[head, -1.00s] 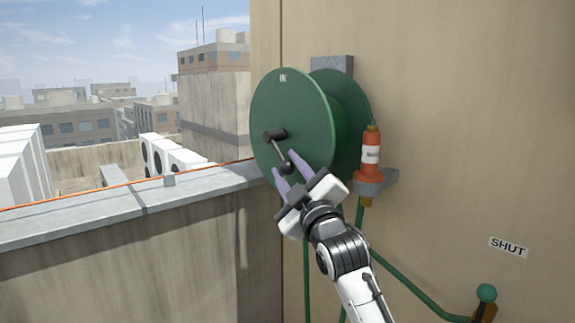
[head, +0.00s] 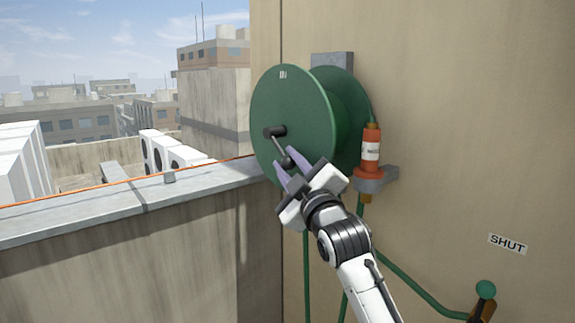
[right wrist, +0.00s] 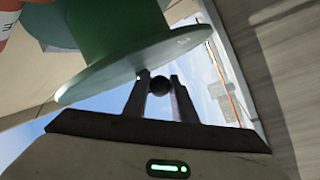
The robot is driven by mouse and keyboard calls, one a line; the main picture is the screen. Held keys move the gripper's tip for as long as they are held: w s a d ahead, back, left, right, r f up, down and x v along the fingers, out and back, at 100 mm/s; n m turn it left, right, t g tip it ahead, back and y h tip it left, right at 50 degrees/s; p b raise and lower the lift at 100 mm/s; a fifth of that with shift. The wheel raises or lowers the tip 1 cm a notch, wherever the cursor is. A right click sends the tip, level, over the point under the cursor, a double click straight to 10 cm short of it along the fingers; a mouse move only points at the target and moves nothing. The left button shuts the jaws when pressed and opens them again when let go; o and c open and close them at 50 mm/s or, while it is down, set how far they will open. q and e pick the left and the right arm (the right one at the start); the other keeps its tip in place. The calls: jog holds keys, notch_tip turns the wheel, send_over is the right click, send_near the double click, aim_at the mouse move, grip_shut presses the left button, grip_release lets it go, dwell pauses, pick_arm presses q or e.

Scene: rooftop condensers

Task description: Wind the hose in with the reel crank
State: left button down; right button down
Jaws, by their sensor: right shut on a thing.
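A green hose reel (head: 289,105) is mounted on the beige wall, its round face toward me. A dark crank (head: 278,145) runs from the hub down to a black knob (head: 288,161). My right gripper (head: 286,162) is shut on that knob, one finger on each side. In the right wrist view the knob (right wrist: 160,86) sits between the fingers (right wrist: 159,92), below the reel's rim (right wrist: 125,68). Green hose (head: 306,260) hangs below the reel. An orange nozzle (head: 370,165) stands upright in a grey bracket (head: 383,180) right of the reel. My left gripper is not in view.
A green-knobbed lever (head: 485,290) is at the lower right, with a SHUT label (head: 507,244) above it. Green hose (head: 415,285) slants down to it. A concrete parapet (head: 140,195) with an orange line along it fills the left. White condenser units (head: 170,155) stand beyond.

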jog(key=g, duration=0.1)
jog(key=r+g, duration=0.1)
jog(key=s+d+r+n+g, duration=0.1)
jog(key=shift+r+h, duration=0.25)
jog(key=shift+h, duration=0.05)
jog(key=shift+s+d+r+n+g+h, duration=0.15)
jog(key=shift+r+n+g+h, duration=0.1)
jog(key=shift+r+g, duration=0.4)
jog(key=shift+s+a+r+n+g+h, duration=0.1)
jog(key=shift+r+n+g+h, duration=0.2)
jog(key=shift+g, duration=0.55)
jog(key=c, duration=1.7)
grip_release()
jog(key=shift+c, duration=0.2)
jog(key=shift+s, duration=0.1)
jog(key=b+v, duration=0.2)
jog(key=v, duration=0.8)
jog(key=shift+r, duration=0.1)
